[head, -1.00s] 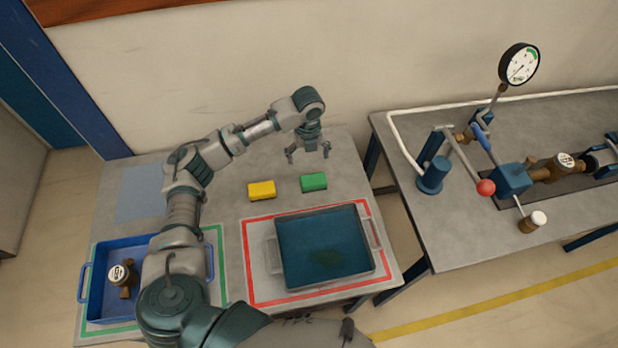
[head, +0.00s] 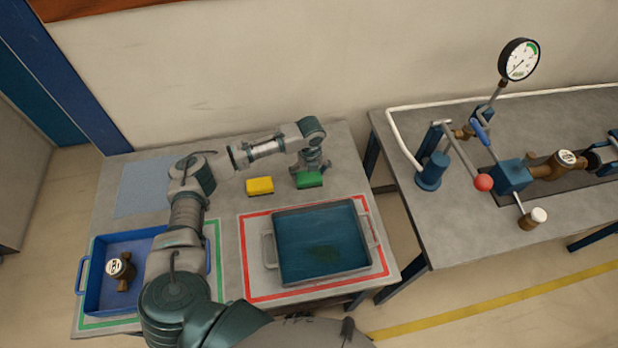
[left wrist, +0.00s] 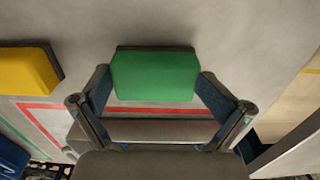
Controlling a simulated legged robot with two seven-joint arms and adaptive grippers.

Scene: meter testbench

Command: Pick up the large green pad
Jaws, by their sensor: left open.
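The large green pad (head: 309,179) lies on the grey table, right of the yellow pad. It also shows in the left wrist view (left wrist: 155,76), green on one side with a dark layer along its far edge. My left gripper (head: 312,172) is down at the green pad. In the left wrist view its two fingers (left wrist: 155,85) are spread, one on each side of the pad. I cannot tell whether the fingers touch it. My right gripper is not in view.
A yellow pad (head: 260,186) lies left of the green pad. A tray with dark liquid (head: 267,252) stands in a red outline in front. A blue bin (head: 82,282) holding a brass meter (head: 121,270) is at the left. A second table (head: 450,242) carries a gauge rig.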

